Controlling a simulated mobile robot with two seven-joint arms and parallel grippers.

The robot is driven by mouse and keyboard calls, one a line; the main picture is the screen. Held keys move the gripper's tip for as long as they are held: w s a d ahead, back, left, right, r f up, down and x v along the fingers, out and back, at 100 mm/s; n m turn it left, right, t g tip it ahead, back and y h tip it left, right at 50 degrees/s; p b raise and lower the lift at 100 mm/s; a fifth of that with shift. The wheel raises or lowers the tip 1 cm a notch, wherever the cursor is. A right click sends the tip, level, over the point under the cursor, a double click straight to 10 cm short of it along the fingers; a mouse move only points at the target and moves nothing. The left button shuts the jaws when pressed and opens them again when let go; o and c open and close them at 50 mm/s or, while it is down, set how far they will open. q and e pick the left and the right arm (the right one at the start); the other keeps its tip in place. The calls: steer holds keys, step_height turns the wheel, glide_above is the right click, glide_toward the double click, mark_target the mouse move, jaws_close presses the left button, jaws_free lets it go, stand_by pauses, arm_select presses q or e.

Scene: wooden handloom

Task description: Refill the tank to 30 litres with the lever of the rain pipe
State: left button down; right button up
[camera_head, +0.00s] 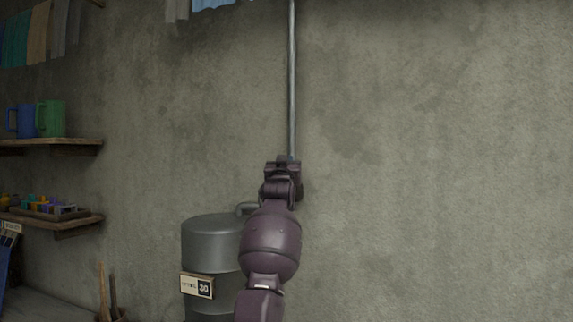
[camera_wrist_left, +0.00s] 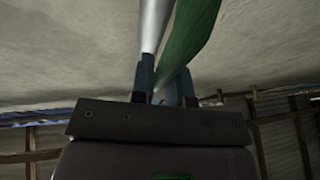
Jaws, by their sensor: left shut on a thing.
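The rain pipe (camera_head: 292,80) is a thin grey metal pipe running down the wall; it also shows in the left wrist view (camera_wrist_left: 156,25). The grey tank (camera_head: 208,262) stands against the wall at lower centre, partly behind my arm. A small plate (camera_head: 197,286) on its front shows a 30; its other text is too small to read. My left gripper (camera_head: 284,163) is at the lower visible end of the pipe. In the left wrist view, its fingers (camera_wrist_left: 166,82) are shut on a flat green lever (camera_wrist_left: 192,38) beside the pipe. The head view hides the lever. My right gripper is out of view.
Wall shelves at left hold a blue mug (camera_head: 26,121), a green mug (camera_head: 51,118) and a tray (camera_head: 50,212) of small coloured things. Cloths (camera_head: 38,38) hang above. A container with sticks (camera_head: 107,295) stands left of the tank. The wall to the right is bare.

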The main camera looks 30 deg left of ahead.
arm_select(q)
steer(key=c, duration=1.2)
jaws_free()
steer(key=shift+o, duration=0.4)
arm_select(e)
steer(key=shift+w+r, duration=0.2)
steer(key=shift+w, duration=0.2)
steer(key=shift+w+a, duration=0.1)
arm_select(q)
steer(key=b+v, duration=0.1)
steer(key=v, duration=0.9)
steer(key=shift+s+f, duration=0.25)
steer(key=shift+s, duration=0.05)
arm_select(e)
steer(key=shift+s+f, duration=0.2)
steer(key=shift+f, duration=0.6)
arm_select(q)
steer(key=shift+d, duration=0.15)
